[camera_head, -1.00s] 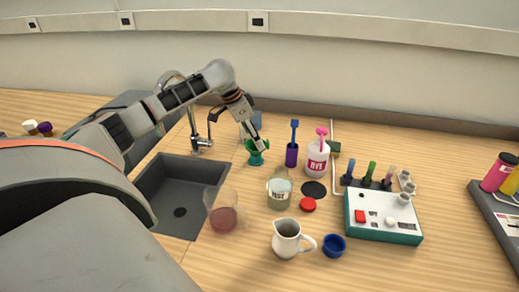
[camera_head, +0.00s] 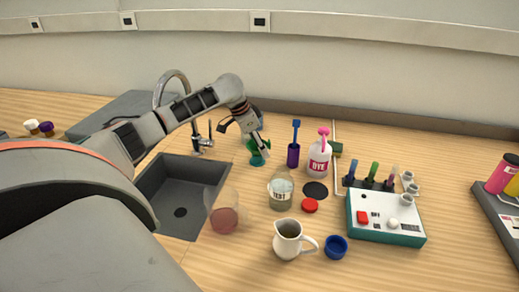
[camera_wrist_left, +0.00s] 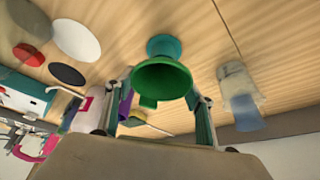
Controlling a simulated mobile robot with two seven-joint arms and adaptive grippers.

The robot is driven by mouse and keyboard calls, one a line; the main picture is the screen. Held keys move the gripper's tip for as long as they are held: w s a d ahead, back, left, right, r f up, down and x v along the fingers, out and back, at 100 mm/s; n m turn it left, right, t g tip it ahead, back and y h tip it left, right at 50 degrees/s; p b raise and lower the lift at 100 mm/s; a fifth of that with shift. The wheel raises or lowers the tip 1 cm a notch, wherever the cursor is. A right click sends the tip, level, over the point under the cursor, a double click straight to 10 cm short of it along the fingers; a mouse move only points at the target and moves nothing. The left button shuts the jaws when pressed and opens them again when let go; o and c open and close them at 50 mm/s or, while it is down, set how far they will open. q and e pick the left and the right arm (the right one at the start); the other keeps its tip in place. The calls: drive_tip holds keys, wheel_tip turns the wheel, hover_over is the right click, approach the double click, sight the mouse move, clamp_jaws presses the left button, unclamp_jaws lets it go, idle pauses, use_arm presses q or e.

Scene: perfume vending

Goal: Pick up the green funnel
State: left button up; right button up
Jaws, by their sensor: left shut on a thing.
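The green funnel (camera_head: 258,158) is at the back of the counter, right of the tap, and is partly covered by my left gripper (camera_head: 262,150) in the head view. In the left wrist view the green funnel (camera_wrist_left: 163,78) shows its wide rim towards the camera, with its narrower end beyond. The fingers of my left gripper (camera_wrist_left: 160,108) are on both sides of it and shut on it. I cannot tell whether the funnel is clear of the counter. My right gripper is not in view.
A purple bottle (camera_head: 293,156) and a white DYE bottle (camera_head: 319,160) stand close right of the funnel. A translucent vessel with blue (camera_wrist_left: 240,95) is beside it. The sink (camera_head: 182,215) is front left. A TEST bottle (camera_head: 281,190) and white jug (camera_head: 288,240) stand in front.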

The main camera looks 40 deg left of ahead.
use_arm(q)
drive_tip(key=shift+r, duration=0.1)
drive_tip(key=shift+d+r+p, duration=0.55)
drive_tip(key=shift+r+p, duration=1.5)
drive_tip(key=shift+r, duration=7.95)
drive_tip(key=s+d+p, duration=0.1)
drive_tip(key=s+d, duration=0.4)
drive_tip(key=d, duration=0.4)
drive_tip(key=s+d+p, duration=0.1)
drive_tip(key=s+d, duration=0.5)
drive_tip(key=d, duration=0.3)
wheel_tip(320, 180, down, 9)
drive_tip(key=shift+w+r+b, duration=0.15)
drive_tip(key=shift+w+b, duration=0.05)
drive_tip(key=shift+b, duration=0.2)
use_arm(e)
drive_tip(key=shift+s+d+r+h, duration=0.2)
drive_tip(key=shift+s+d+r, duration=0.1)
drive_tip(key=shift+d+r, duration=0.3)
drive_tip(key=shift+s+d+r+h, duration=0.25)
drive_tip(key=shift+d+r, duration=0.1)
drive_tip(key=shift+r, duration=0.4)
